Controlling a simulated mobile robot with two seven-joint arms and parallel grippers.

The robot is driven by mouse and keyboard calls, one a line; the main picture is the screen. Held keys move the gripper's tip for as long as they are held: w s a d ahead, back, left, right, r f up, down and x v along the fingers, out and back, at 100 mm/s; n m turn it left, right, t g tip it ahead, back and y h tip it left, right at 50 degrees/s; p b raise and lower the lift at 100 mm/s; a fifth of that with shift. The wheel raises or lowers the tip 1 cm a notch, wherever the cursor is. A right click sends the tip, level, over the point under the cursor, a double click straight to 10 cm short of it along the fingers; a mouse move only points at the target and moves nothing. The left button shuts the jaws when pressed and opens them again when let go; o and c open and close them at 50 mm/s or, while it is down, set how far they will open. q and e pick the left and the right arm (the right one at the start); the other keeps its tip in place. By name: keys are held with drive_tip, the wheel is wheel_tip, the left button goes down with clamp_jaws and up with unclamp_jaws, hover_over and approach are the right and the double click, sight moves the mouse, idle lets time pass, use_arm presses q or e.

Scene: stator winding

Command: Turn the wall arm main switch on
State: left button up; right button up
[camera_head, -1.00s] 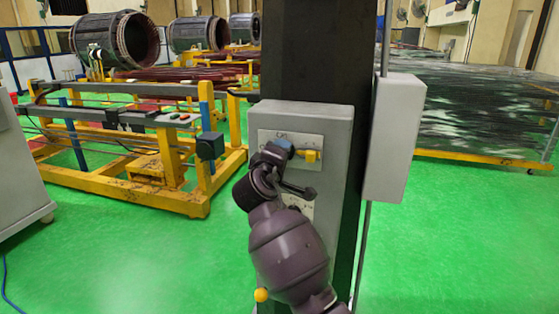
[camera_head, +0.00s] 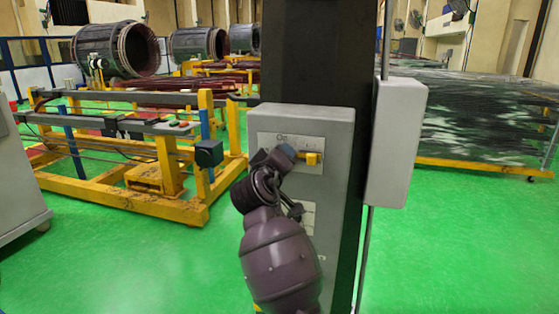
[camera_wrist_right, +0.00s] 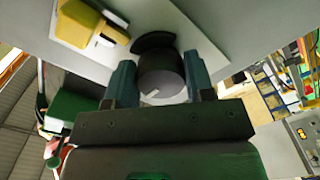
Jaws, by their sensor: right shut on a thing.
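The wall arm main switch is a dark round knob (camera_wrist_right: 160,68) with a short white mark, on a pale plate (camera_head: 285,139) of the grey wall box (camera_head: 335,120). My right gripper (camera_head: 286,154) is at this plate in the head view. In the right wrist view, the right gripper (camera_wrist_right: 162,78) has its two teal fingers on either side of the knob, shut on it. In the head view the gripper hides the knob. A yellow handle (camera_head: 313,158) sits just right of the gripper; it also shows at upper left in the wrist view (camera_wrist_right: 92,24). My left gripper is out of view.
The grey box is on a dark pillar (camera_head: 315,50). A second grey box (camera_head: 397,145) is to its right. A yellow frame (camera_head: 150,205) stands at left. Green floor (camera_head: 460,240) is open at front right.

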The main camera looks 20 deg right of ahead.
drive_tip(key=shift+f, duration=0.15)
drive_tip(key=o, duration=0.9)
use_arm(q)
drive_tip(key=shift+w+r, duration=0.1)
drive_tip(key=shift+w, duration=0.1)
drive_tip(key=shift+s, duration=0.1)
use_arm(e)
drive_tip(key=shift+s, duration=0.1)
